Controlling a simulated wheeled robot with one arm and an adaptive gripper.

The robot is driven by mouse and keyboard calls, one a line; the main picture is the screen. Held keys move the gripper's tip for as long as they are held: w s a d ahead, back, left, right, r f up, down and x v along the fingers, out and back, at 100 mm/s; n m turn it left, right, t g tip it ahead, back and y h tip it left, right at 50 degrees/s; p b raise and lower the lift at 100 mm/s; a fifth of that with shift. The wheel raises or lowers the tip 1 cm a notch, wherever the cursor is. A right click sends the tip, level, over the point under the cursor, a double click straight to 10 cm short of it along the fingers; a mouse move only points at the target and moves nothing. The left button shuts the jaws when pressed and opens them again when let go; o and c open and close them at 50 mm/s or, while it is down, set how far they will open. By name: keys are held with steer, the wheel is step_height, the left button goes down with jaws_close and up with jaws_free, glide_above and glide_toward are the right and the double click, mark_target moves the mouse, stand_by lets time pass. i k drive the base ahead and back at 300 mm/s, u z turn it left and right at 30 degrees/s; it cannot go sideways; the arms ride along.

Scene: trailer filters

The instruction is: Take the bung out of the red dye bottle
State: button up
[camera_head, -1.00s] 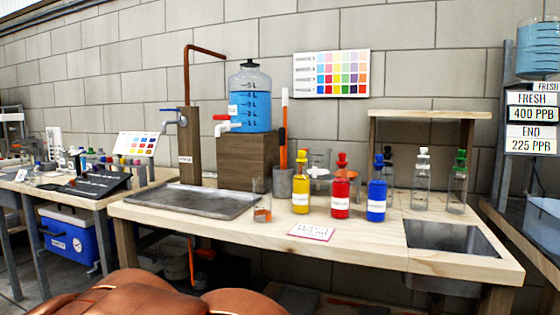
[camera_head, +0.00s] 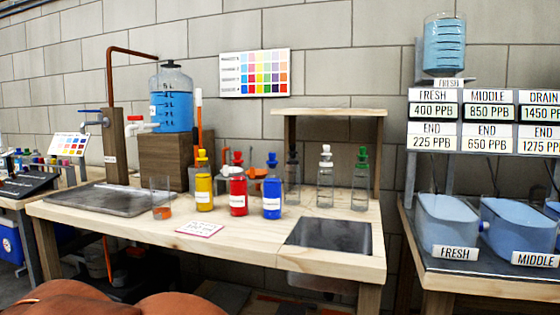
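The red dye bottle (camera_head: 238,198) stands upright on the wooden bench, with a white label on its front. Its red bung (camera_head: 238,161) sits in the neck. The yellow bottle (camera_head: 204,190) stands to its left and the blue bottle (camera_head: 272,196) to its right, both with bungs of their own colour. My gripper is not in view; only rounded copper-coloured parts show at the bottom left edge.
A glass beaker (camera_head: 161,198) with orange liquid and a small card (camera_head: 200,229) are near the bottles. Clear stoppered bottles (camera_head: 325,185) stand behind right. A dark sink (camera_head: 329,235) is set in the bench's right end. Blue tubs (camera_head: 447,222) stand further right.

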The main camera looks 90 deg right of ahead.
mark_target(237, 155)
steer(key=k, duration=0.9)
steer(key=z, duration=0.2)
